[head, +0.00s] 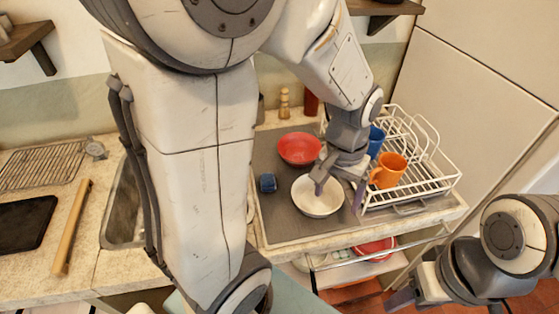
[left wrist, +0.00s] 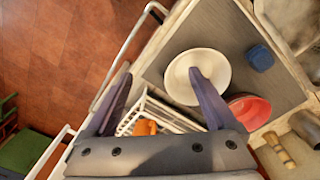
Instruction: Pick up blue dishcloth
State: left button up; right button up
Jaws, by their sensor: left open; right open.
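A small dark blue item (head: 266,182) lies on the grey mat, left of the white bowl. It may be the blue dishcloth, but its shape is too small to tell. It also shows in the left wrist view (left wrist: 261,57), beyond the white bowl. My left gripper (head: 341,190) is open and empty above the white bowl and beside the dish rack, to the right of the blue item. Its fingers (left wrist: 160,75) span the bowl's edge in the left wrist view. My right gripper (head: 398,302) is open at the lower right, partly cut off by the frame, away from the counter.
The white bowl (head: 316,205) and red bowl (head: 299,149) sit on the mat (head: 285,228). The white dish rack (head: 437,183) holds an orange mug (head: 388,170) and a blue mug (head: 376,140).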

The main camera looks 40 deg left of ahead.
pick_arm(q)
jog(key=w+a+n+p, duration=0.2)
jog(key=w+a+n, duration=0.25)
jog(key=a, duration=0.65)
jog(key=n+p, duration=0.1)
jog(key=n, duration=0.3)
send_over(268, 177)
jog(key=f, duration=0.3)
jog(key=shift+s+f, duration=0.35)
jog(key=shift+f, duration=0.05)
notch_tip(268, 177, down, 4)
jog(key=shift+d+r, duration=0.1)
jog(key=shift+r, duration=0.1)
jog(key=shift+w+f+p, duration=0.2)
jog(key=shift+f+p, duration=0.75)
jog(key=shift+f, duration=1.95)
grip_shut()
